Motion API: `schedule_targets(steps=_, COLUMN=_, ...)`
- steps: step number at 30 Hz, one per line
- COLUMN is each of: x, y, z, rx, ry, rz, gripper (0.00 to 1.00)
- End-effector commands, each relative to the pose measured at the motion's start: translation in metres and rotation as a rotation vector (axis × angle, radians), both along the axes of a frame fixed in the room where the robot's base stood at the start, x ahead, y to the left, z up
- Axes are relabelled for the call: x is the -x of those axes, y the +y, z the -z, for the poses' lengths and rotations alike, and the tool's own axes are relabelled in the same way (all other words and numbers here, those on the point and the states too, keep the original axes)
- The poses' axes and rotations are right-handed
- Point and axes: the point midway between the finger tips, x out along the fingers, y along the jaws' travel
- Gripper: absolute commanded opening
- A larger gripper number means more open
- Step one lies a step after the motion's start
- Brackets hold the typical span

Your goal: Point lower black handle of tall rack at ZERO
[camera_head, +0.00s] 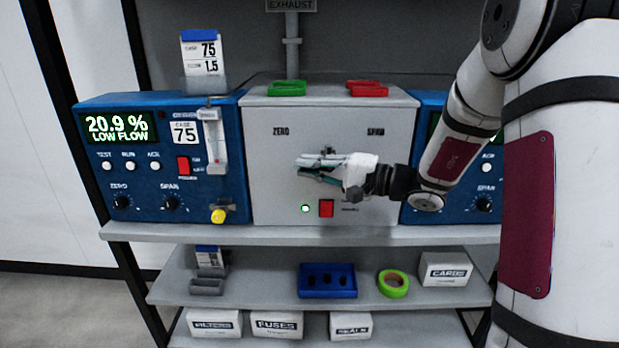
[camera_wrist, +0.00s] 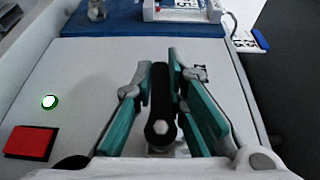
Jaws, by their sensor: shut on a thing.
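The grey cabinet (camera_head: 270,190) has a ZERO label (camera_head: 281,132) at upper left and a SPAN label (camera_head: 376,132) at upper right of its front. My gripper (camera_head: 312,168) reaches in from the right, across the middle of that front, and hides the lower handle in the head view. In the wrist view, the black handle (camera_wrist: 160,95) lies between the teal fingers of my gripper (camera_wrist: 160,75). Its bolt end is nearest the camera and its length runs away from it. A small dark part (camera_head: 329,150) shows just above my fingers in the head view.
A green light (camera_head: 305,209) and a red switch (camera_head: 326,208) sit below my gripper. A blue analyser (camera_head: 150,165) stands left of the cabinet, with another partly hidden at right. Green (camera_head: 287,88) and red (camera_head: 367,88) pieces lie on the cabinet top.

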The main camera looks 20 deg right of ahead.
Motion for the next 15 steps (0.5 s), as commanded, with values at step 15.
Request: schedule_targets(steps=15, x=0.0002, y=-0.0005, z=-0.0018, rx=-0.029, ry=-0.009, rz=0.001, gripper=0.20)
